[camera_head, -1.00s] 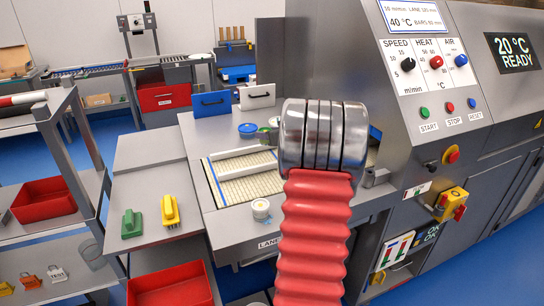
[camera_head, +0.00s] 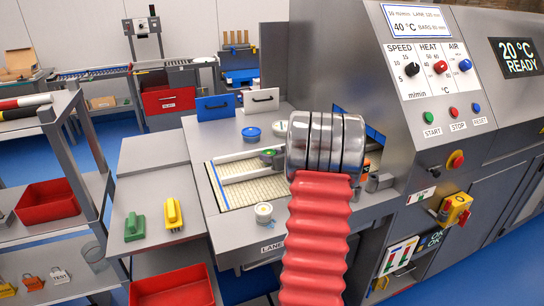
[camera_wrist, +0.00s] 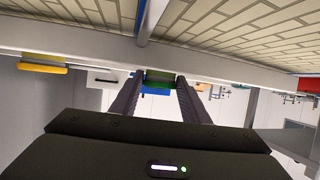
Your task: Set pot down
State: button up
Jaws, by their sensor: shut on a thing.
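The pot (camera_wrist: 159,76) shows as a small green piece between my fingertips in the wrist view. My gripper (camera_wrist: 158,84) is shut on it. In the head view a small grey pot with a green top (camera_head: 268,156) shows over the cream tiled lane bed (camera_head: 235,192), just left of my arm, and seems to be the held one. My arm hides my gripper there. I cannot tell whether the pot touches the bed.
A pale pot with a yellowish top (camera_head: 263,212) stands at the lane's front edge. A blue-topped tub (camera_head: 251,133) and a pale round one (camera_head: 280,128) stand behind. The grey machine (camera_head: 345,60) rises at right.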

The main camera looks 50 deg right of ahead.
jog(key=shift+f, duration=0.1)
jog(key=o, duration=1.1)
jog(key=shift+c, duration=0.2)
jog(key=v, duration=1.2)
jog(key=shift+a, duration=0.1)
